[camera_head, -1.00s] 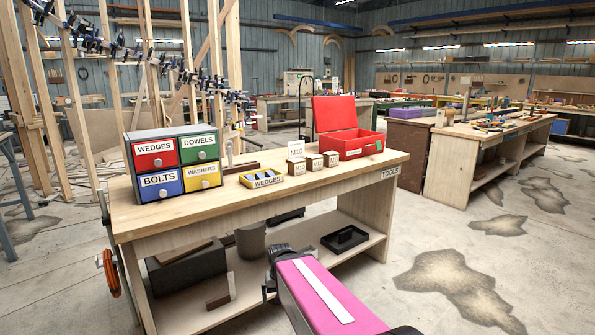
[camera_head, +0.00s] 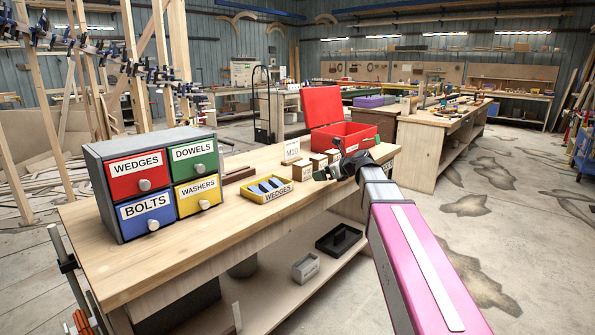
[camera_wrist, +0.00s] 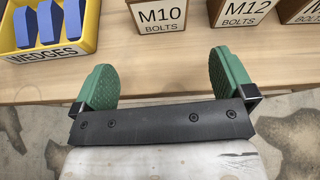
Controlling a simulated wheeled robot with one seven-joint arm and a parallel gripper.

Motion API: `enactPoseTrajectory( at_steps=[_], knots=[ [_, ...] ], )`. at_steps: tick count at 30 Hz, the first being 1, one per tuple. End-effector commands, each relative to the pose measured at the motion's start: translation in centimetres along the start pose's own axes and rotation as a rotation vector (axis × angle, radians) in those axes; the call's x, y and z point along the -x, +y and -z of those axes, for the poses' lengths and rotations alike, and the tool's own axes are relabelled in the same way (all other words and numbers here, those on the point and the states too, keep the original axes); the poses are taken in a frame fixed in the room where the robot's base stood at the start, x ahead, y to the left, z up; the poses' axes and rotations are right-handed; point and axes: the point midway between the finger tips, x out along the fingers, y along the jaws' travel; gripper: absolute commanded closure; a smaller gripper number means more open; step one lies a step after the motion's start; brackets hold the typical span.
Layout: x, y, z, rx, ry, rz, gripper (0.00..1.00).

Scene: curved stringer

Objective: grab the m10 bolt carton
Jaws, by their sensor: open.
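The M10 bolt carton (camera_wrist: 164,15) is a small brown box with a white "M10 BOLTS" label. It stands on the workbench, at the top middle of the wrist view. In the head view my gripper (camera_head: 327,174) is near the row's front.
The M12 carton (camera_wrist: 245,10) stands just right of the M10 carton. A yellow wedge tray (camera_head: 266,189) is to its left. A red open box (camera_head: 345,137) stands behind, and a drawer cabinet (camera_head: 160,184) stands at left. Bare bench top (camera_head: 190,232) lies in front.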

Motion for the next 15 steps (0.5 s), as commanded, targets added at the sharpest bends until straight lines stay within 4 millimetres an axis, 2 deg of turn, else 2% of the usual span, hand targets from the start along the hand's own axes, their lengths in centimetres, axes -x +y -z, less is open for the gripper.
enactPoseTrajectory(
  at_steps=[3, 7, 15],
  knots=[
    [0.0, -0.4, -1.5, -0.065, -0.032, 0.0, 0.0],
    [-0.9, -0.5, -1.9, -0.083, -0.04, -0.001, 0.0],
    [-4.7, -0.5, -1.9, -0.081, -0.038, 0.0, 0.0]
  ],
)
